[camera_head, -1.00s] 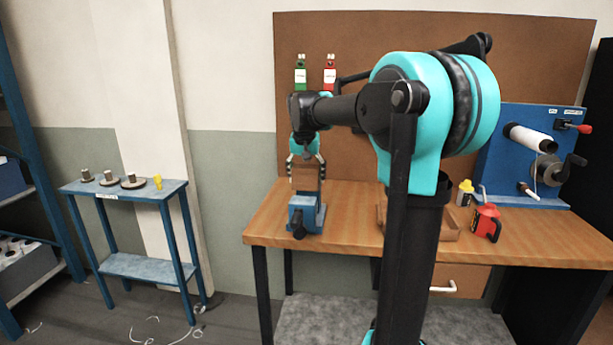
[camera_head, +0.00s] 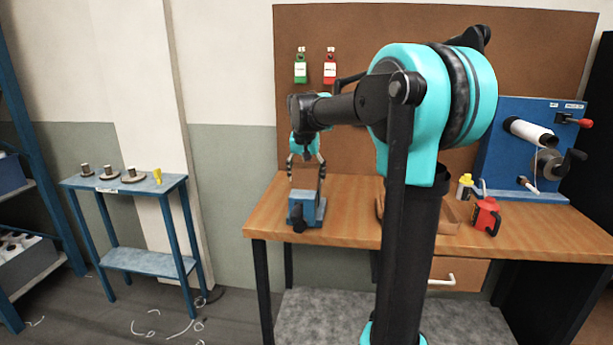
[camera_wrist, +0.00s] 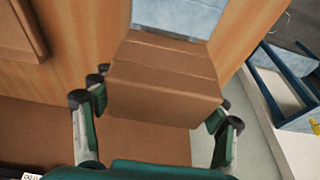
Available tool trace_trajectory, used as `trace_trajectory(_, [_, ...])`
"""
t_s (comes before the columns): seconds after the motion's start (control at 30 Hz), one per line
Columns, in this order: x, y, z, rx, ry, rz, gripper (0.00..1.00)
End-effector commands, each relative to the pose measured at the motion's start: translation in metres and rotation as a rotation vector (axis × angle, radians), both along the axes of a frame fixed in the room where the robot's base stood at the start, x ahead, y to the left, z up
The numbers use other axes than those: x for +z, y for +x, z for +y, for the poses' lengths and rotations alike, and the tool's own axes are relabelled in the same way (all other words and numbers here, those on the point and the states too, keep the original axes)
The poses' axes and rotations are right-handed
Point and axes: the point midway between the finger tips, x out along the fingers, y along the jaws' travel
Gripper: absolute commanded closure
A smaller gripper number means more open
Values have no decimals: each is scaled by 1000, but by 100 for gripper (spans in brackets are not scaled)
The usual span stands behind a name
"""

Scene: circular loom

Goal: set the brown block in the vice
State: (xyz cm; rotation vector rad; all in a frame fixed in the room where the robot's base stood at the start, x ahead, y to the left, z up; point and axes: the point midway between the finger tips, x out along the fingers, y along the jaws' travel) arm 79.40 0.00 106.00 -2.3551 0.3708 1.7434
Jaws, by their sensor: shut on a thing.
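The brown block (camera_wrist: 163,82) is between the fingers of my gripper (camera_head: 306,165), which is shut on it. The gripper also shows in the wrist view (camera_wrist: 158,98), with a finger at each side of the block. The blue vice (camera_head: 303,212) stands near the left front corner of the workbench, directly below the gripper. Part of the vice (camera_wrist: 182,14) shows just beyond the block in the wrist view. I cannot tell whether the block touches the vice or sits between its jaws.
The workbench (camera_head: 345,215) is clear around the vice. A wooden tray (camera_head: 447,222), a red container (camera_head: 486,217) and a blue winding unit (camera_head: 503,160) are to the right. A small blue side table (camera_head: 135,186) stands apart at the left.

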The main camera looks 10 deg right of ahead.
Motion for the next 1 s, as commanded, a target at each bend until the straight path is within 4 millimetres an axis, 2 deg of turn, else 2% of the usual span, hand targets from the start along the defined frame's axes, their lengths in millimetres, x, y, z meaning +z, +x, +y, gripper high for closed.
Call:
trace_trajectory(0.27, [-3, 0, 0, 0, 0, 0, 87])
trace_trajectory(1.0, [-35, 0, 0, 0, 0, 0, 87])
